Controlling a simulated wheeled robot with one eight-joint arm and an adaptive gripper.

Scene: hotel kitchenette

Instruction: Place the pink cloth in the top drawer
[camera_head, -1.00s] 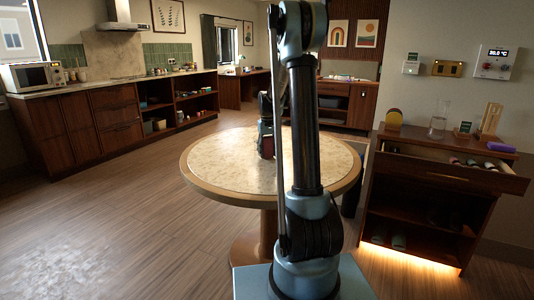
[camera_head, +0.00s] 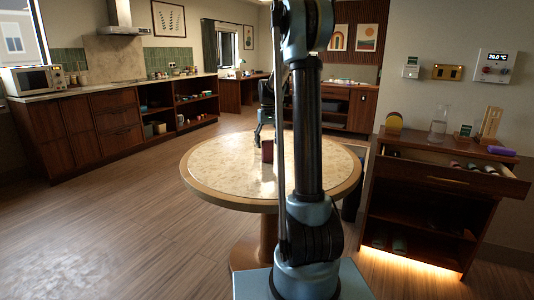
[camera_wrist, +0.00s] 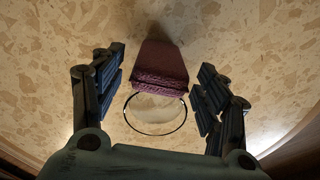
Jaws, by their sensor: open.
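The pink cloth (camera_wrist: 160,65) looks like a dark maroon folded block in the wrist view. In the head view it stands on the round table (camera_head: 205,187) as a small dark red block (camera_head: 267,151). My gripper (camera_wrist: 157,92) is open, its fingers either side of the cloth's near end with gaps on both sides. In the head view my gripper (camera_head: 262,133) is at the cloth's upper left, partly hidden by my arm. The top drawer (camera_head: 455,178) of the right cabinet is pulled out, with several small rolled things inside.
A clear round glass item (camera_wrist: 155,113) shows beside the cloth in the wrist view. The cabinet top holds a carafe (camera_head: 438,130), a wooden stand (camera_head: 490,124) and a purple item (camera_head: 502,151). Open shelves lie below the drawer. Floor left of the table is clear.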

